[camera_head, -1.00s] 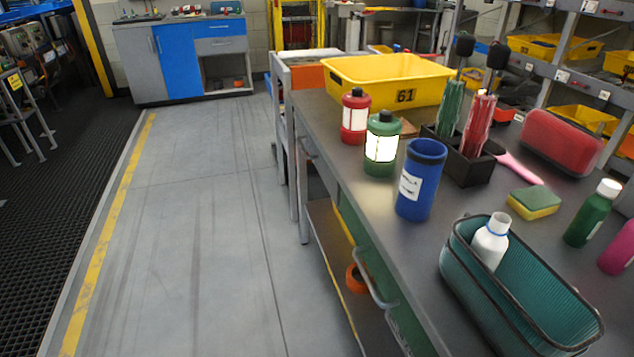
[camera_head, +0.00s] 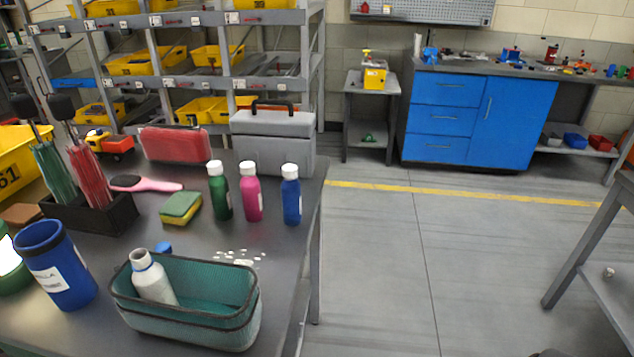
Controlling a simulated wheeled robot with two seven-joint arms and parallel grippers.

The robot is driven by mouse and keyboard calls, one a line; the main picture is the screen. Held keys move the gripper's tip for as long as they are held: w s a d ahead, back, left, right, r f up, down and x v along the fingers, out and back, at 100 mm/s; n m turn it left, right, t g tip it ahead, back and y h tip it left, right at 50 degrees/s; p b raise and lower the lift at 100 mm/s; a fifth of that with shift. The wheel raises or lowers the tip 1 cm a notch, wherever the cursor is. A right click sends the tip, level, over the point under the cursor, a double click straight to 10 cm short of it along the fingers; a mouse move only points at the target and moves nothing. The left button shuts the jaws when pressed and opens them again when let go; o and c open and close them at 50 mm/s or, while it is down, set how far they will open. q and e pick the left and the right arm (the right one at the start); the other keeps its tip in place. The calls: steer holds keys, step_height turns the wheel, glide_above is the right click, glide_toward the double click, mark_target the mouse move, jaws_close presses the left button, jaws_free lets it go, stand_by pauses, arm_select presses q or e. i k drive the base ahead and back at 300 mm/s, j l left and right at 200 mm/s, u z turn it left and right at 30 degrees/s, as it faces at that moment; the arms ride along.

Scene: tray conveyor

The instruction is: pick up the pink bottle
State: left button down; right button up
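The pink bottle (camera_head: 250,196) has a white cap and stands upright on the grey table. It is between a green bottle (camera_head: 219,194) on its left and a blue bottle (camera_head: 291,197) on its right, both with white caps. Small gaps separate the three. Neither of my grippers shows in the head view.
A teal basket (camera_head: 190,329) holding a white bottle (camera_head: 152,278) stands in front, with white bits (camera_head: 240,257) behind it. A sponge (camera_head: 181,207), pink brush (camera_head: 146,184), red case (camera_head: 175,145) and grey toolbox (camera_head: 272,143) are nearby.

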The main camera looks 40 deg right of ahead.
mark_target(250, 184)
steer(key=z, duration=0.85)
steer(key=j, duration=0.2)
